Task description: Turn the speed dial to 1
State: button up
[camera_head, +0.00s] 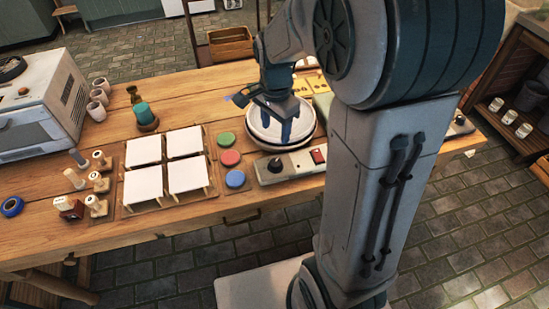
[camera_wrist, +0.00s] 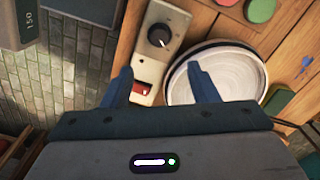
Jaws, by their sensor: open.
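The speed dial is a black knob (camera_head: 275,165) on the light grey control box (camera_head: 295,167) at the table's front edge. In the wrist view the dial (camera_wrist: 159,35) shows beyond my fingertips, with a white mark on it. The number its mark points to is too small to read. A red switch (camera_head: 318,156) is on the same box; it also shows in the wrist view (camera_wrist: 141,88), by my left finger.
Red, green and blue paint pots (camera_head: 229,158) stand left of the control box. White tiles on a rack (camera_head: 165,165), stamps and a blue tape roll (camera_head: 12,206) lie farther left. A grey oven-like machine (camera_head: 45,100) stands at the far left.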

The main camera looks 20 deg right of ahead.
aim_at(275, 162)
notch_tip(275, 162, down, 13)
jog(key=shift+f, duration=0.1)
dwell(0.3)
jog(key=c, duration=1)
